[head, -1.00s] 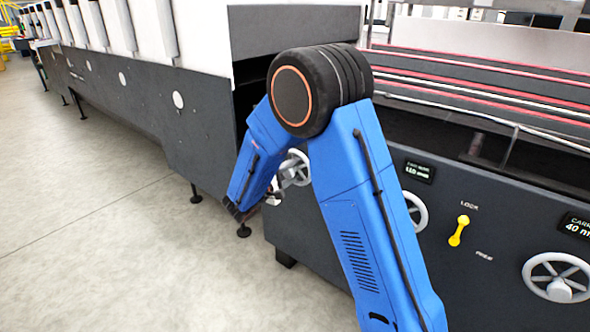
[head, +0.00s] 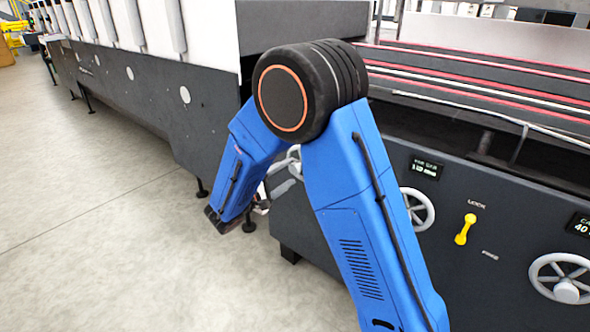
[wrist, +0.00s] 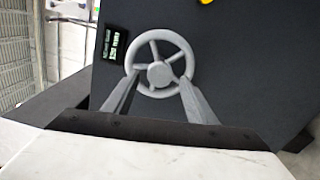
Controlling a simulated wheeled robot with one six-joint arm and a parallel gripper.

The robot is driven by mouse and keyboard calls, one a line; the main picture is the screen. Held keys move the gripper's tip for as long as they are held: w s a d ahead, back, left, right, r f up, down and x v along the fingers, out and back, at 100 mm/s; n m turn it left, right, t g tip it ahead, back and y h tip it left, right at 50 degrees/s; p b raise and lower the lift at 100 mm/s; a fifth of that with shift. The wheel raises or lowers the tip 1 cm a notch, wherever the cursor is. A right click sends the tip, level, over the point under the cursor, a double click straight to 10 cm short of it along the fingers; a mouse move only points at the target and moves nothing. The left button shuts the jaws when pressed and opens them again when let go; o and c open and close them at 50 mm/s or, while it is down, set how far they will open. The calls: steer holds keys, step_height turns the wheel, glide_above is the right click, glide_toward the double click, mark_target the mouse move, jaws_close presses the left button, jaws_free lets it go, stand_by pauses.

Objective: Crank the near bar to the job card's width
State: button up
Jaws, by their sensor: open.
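A grey spoked handwheel (wrist: 158,62) on a dark panel is in the wrist view, beyond the open fingers of my gripper (wrist: 159,78). The fingertips overlap its lower rim in the picture; I cannot tell whether they touch. A small display (wrist: 116,42) with green digits, too blurred to read, is left of it. In the head view my blue arm hides most of my gripper and partly covers a handwheel at the machine's left end. Another handwheel (head: 417,210) has a display (head: 426,168) above it. The job card is not visible, and I cannot identify the near bar.
A yellow lever (head: 466,229) sits between lettering that reads LOCK above and a blurred word below. A further handwheel (head: 562,278) and display (head: 580,225) are at the right edge. Red-edged belts (head: 480,80) run above the panel. The grey floor (head: 100,220) at left is clear.

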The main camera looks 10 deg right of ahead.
steer(key=v, duration=0.9)
steer(key=shift+s+a, duration=0.1)
steer(key=s+d+r+m+g+y, duration=0.25)
steer(key=s+d+g, duration=0.25)
steer(key=s+d, duration=0.4)
steer(key=s+d+r+m+g+y, duration=0.2)
steer(key=s+d+m+g, duration=0.15)
steer(key=s+d, duration=0.6)
steer(key=s+r+m+t+y, duration=0.1)
steer(key=s+m+t+y, duration=0.1)
steer(key=s+y, duration=0.8)
steer(key=shift+s+d+r+m+t, duration=0.4)
steer(key=shift+s+d+m, duration=0.15)
steer(key=shift+s, duration=2.5)
